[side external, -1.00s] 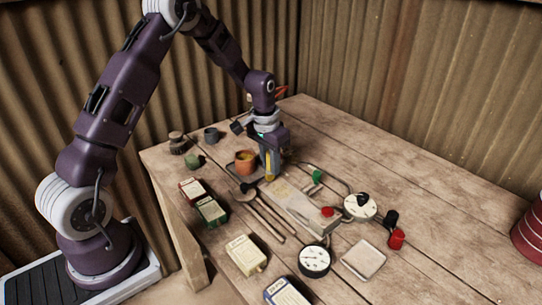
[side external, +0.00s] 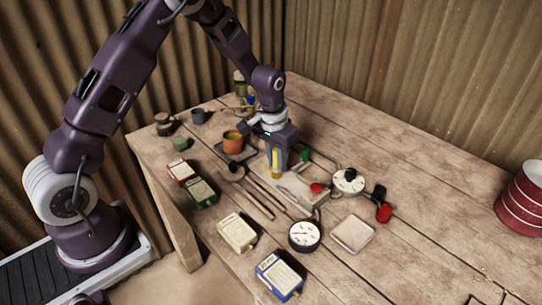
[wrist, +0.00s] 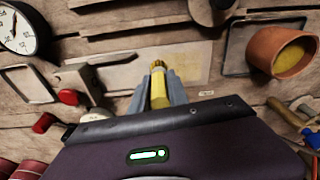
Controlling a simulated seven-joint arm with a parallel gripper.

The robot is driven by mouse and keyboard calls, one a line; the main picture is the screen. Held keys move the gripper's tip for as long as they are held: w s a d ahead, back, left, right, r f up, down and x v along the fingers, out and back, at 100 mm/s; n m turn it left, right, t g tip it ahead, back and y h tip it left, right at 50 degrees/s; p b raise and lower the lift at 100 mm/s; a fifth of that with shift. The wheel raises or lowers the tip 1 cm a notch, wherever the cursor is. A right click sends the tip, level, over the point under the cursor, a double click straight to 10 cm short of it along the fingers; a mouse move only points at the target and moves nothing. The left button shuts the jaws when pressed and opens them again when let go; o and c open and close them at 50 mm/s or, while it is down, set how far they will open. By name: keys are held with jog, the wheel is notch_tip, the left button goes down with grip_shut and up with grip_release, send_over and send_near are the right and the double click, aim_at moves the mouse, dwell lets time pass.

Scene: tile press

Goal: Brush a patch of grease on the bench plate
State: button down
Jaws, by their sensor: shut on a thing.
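My gripper (side external: 276,172) is shut on a yellow-handled tool (wrist: 159,88), which looks like the brush. In the side view the yellow handle (side external: 275,158) stands about upright between the fingers, over the far-left part of the pale bench plate (side external: 306,196). The plate also shows in the wrist view (wrist: 190,62), ahead of the fingers.
Red knobs (side external: 383,213) and long wooden tools (side external: 255,198) lie close by. Several boxes (side external: 238,231) line the near edge. The bench's right side is mostly clear.

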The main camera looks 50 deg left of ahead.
jog(key=shift+a, duration=3.85)
jog(key=shift+w+d, duration=0.1)
jog(key=shift+w, duration=0.3)
jog(key=shift+w+d, duration=0.15)
jog(key=shift+d, duration=3.5)
jog(key=shift+a, duration=3.55)
jog(key=shift+a+r, duration=0.15)
notch_tip(320, 180, up, 8)
